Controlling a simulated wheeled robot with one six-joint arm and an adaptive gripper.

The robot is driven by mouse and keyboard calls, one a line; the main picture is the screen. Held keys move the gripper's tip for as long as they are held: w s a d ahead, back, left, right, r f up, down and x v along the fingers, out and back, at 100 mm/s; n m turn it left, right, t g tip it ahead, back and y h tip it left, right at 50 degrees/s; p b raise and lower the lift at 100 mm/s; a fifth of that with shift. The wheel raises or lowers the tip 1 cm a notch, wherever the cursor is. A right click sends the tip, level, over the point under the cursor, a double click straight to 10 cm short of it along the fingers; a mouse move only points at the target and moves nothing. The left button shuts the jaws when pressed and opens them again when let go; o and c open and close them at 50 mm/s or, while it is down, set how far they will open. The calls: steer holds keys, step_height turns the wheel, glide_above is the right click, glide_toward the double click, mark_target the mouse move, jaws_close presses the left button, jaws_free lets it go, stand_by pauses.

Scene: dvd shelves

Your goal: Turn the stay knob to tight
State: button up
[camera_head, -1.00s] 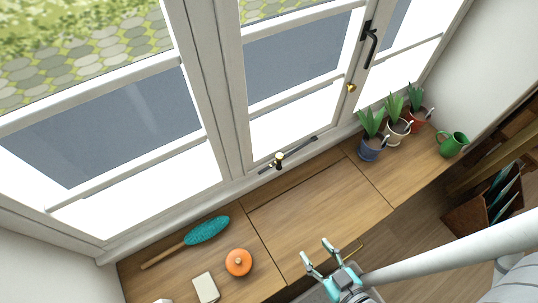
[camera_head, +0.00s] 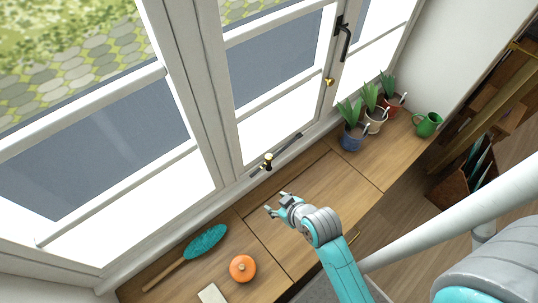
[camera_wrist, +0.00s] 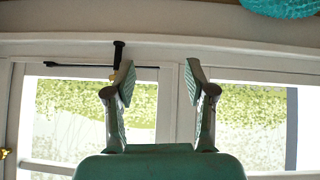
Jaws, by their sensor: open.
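The window stay (camera_head: 287,147) is a dark bar along the bottom of the window frame. Its stay knob (camera_head: 267,160) is dark with a brass part and stands near the bar's left end. In the wrist view the knob (camera_wrist: 118,52) shows upper left, partly behind the left fingertip, with brass below it. My gripper (camera_head: 276,203) is open and empty over the wooden sill, short of the knob and apart from it. In the wrist view its two fingers (camera_wrist: 160,78) are spread, with the knob off to the left. I cannot tell how tight the knob is.
A teal brush (camera_head: 206,242), an orange pumpkin-like object (camera_head: 242,268) and a pale block (camera_head: 212,294) lie on the sill at left. The window has a black handle (camera_head: 345,42). The middle sill (camera_head: 330,185) is clear.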

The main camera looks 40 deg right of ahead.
steer(key=w+d+r+n+g+y, duration=0.1)
steer(key=w+d+r+g, duration=0.15)
steer(key=w+d, duration=0.35)
steer(key=n+g+y, duration=0.1)
steer(key=n+g, duration=0.1)
glide_toward(269, 156)
steer(key=x, duration=0.8)
steer(key=shift+f, duration=0.25)
steer(key=shift+c, duration=0.3)
jaws_close()
